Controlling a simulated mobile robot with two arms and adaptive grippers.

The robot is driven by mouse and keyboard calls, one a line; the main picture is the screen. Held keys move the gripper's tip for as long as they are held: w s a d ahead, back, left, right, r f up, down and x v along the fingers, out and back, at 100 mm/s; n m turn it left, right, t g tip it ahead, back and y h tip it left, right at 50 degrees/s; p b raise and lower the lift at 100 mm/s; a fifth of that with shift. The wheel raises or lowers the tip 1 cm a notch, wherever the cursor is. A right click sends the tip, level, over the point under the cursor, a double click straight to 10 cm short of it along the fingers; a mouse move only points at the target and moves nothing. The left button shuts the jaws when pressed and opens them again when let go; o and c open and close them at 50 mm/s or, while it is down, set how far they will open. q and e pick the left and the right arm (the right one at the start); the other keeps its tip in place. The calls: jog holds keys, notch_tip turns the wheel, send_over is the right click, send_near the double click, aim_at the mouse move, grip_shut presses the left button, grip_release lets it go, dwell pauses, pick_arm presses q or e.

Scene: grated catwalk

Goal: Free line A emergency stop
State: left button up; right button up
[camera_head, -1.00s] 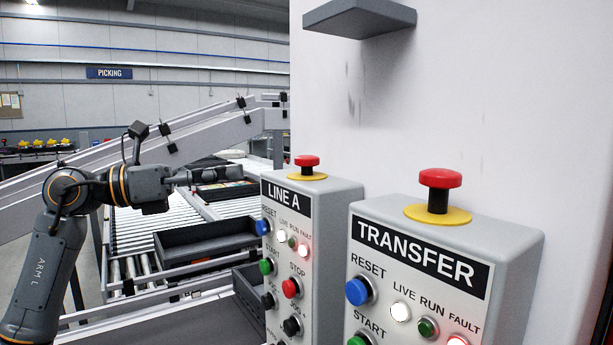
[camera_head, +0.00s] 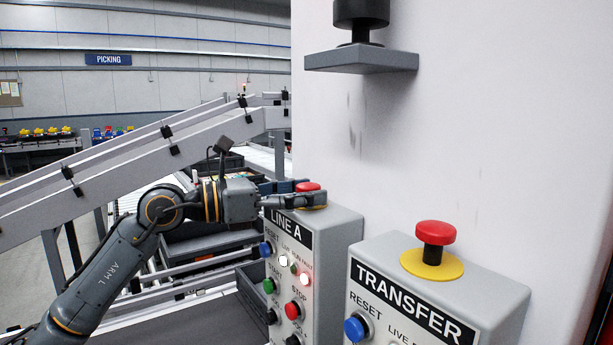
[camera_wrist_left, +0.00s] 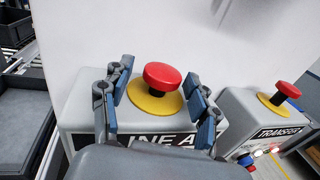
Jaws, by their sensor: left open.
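The LINE A box (camera_head: 338,232) is grey, with a red mushroom emergency stop button (camera_head: 308,187) on a yellow disc on its top. My left gripper (camera_head: 308,196) is at this button, its fingers level with the red cap. In the left wrist view the LINE A red button (camera_wrist_left: 162,76) stands between the two open fingers of my left gripper (camera_wrist_left: 160,95), with a gap on each side. The cap appears upright above its yellow disc (camera_wrist_left: 155,103). My right gripper is not in view.
The TRANSFER box (camera_head: 490,285) stands to the right with its own red button (camera_head: 435,233). A grey shelf (camera_head: 361,61) bearing a dark object (camera_head: 361,14) juts from the white wall above. Conveyor rails (camera_head: 150,148) and a dark tray (camera_head: 205,242) lie behind my left arm.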

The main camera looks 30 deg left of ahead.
pick_arm(q)
jog(key=shift+w+d, duration=0.25)
jog(key=shift+c, duration=0.5)
jog(key=c, duration=1.1)
jog(key=shift+a+r+p, duration=0.1)
jog(key=shift+r+p, duration=0.2)
jog(key=shift+r, duration=0.65)
jog(key=o, duration=1)
jog(key=shift+o, duration=1)
jog(key=shift+f, duration=0.1)
